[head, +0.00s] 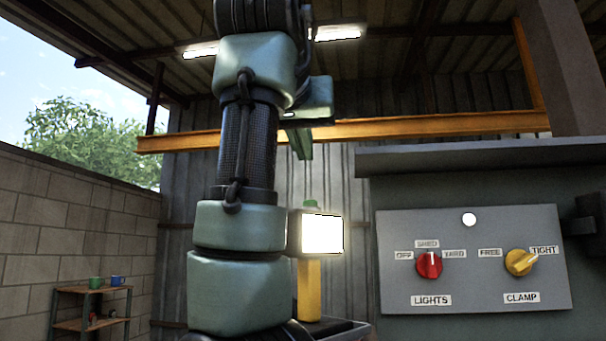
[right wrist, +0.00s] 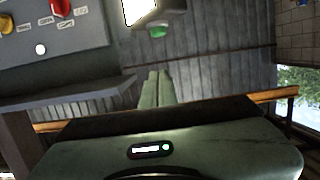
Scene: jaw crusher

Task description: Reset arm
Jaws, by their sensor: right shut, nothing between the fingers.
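My right arm rises through the middle of the head view. My right gripper (head: 302,154) hangs at its top, fingers pointing down, in front of the corrugated wall. In the right wrist view the two pale green fingers (right wrist: 158,74) lie together with nothing between them. They are in free air, apart from the panel and the lamp. My left gripper is not in view.
A grey control panel (head: 475,290) at right carries a red LIGHTS knob (head: 429,265) and a yellow CLAMP knob (head: 519,262) turned towards TIGHT. A lit work lamp (head: 322,234) stands beside my arm. A shelf (head: 82,325) with mugs stands at lower left.

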